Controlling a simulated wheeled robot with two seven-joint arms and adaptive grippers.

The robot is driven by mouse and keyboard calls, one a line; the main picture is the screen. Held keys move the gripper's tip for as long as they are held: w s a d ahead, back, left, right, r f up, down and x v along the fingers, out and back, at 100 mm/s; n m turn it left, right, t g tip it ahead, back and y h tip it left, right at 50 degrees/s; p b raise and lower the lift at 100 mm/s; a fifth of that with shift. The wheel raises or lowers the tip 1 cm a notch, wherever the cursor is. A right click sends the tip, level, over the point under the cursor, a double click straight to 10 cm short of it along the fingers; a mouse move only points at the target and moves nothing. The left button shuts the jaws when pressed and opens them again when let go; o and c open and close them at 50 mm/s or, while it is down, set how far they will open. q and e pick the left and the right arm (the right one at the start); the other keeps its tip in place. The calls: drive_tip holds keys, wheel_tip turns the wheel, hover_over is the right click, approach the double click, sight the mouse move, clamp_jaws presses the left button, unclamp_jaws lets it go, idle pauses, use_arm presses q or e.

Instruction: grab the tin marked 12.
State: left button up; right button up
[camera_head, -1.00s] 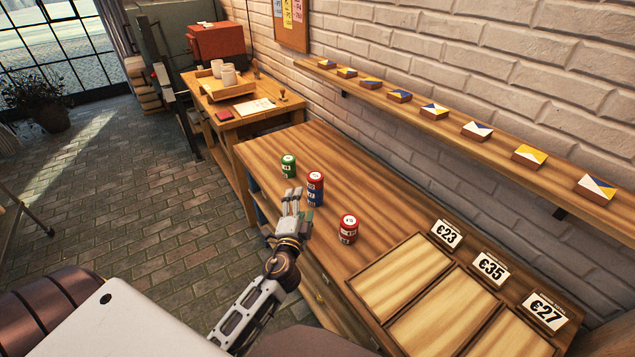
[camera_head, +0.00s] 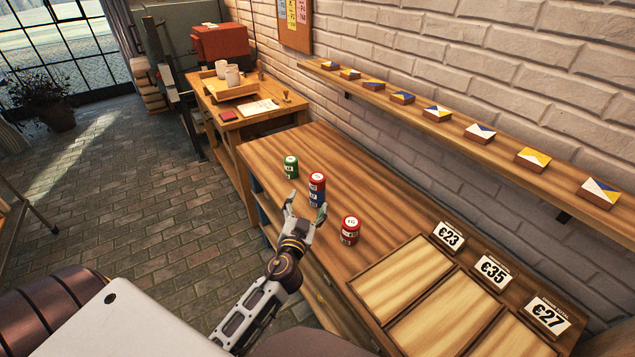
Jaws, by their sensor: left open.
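A green tin (camera_head: 291,167) stands near the table's far left edge. To its right a red tin (camera_head: 317,181) sits on top of a blue tin (camera_head: 317,197). Nearer to me stands another red tin form (camera_head: 350,231); I cannot tell whether it is one tin or two stacked. The tins have white labels, too small for me to read a 12 for certain. My left gripper (camera_head: 306,209) is open and empty, just in front of the red and blue stack, its fingers spread. My right gripper is not in view.
The wooden table (camera_head: 395,210) is bare behind the tins. Three pale panels with price cards (camera_head: 449,238) lie at the right. A wall shelf (camera_head: 455,133) holds several painted blocks. A side table (camera_head: 238,122) with cups stands beyond.

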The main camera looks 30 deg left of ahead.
sight(317, 181)
use_arm(q)
drive_tip(key=n, duration=0.4)
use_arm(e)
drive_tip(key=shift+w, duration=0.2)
use_arm(q)
drive_tip(key=shift+w, duration=0.1)
drive_tip(key=p+x, duration=0.2)
drive_tip(key=x, duration=0.6)
drive_tip(key=shift+w, duration=0.25)
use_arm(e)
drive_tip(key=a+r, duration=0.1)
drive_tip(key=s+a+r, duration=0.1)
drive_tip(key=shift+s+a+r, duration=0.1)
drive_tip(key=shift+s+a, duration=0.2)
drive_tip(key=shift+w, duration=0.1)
